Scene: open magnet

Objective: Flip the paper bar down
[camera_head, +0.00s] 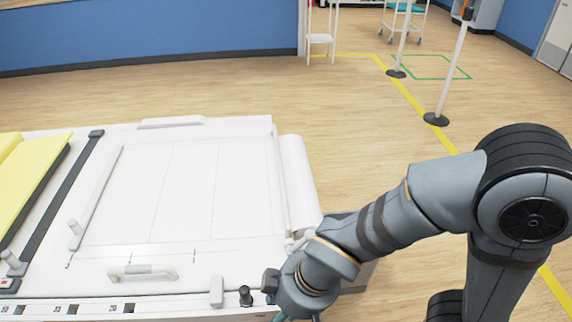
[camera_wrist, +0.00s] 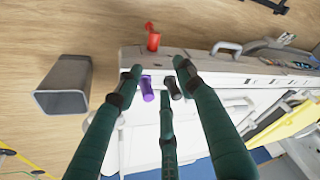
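A long white bar (camera_head: 97,198) with a short upright peg at its near end lies across the left part of the white bed top (camera_head: 180,190); I take it to be the paper bar, but cannot be sure. A white paper roll (camera_head: 298,180) sits at the bed's right end. My gripper is low at the bed's near right corner in the head view, mostly hidden by my arm and the picture's edge. In the wrist view my gripper (camera_wrist: 158,80) has its dark green fingers spread, with nothing seen held. A purple knob (camera_wrist: 147,88) and a black knob (camera_wrist: 173,88) show between the fingertips.
A red knob (camera_wrist: 152,38) stands on the bed's side near the fingertips. A grey bin (camera_wrist: 64,86) is on the floor beside the bed. A white handle (camera_head: 142,272) lies along the near edge. A yellow pad (camera_head: 25,175) is at left. Open floor lies behind the bed.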

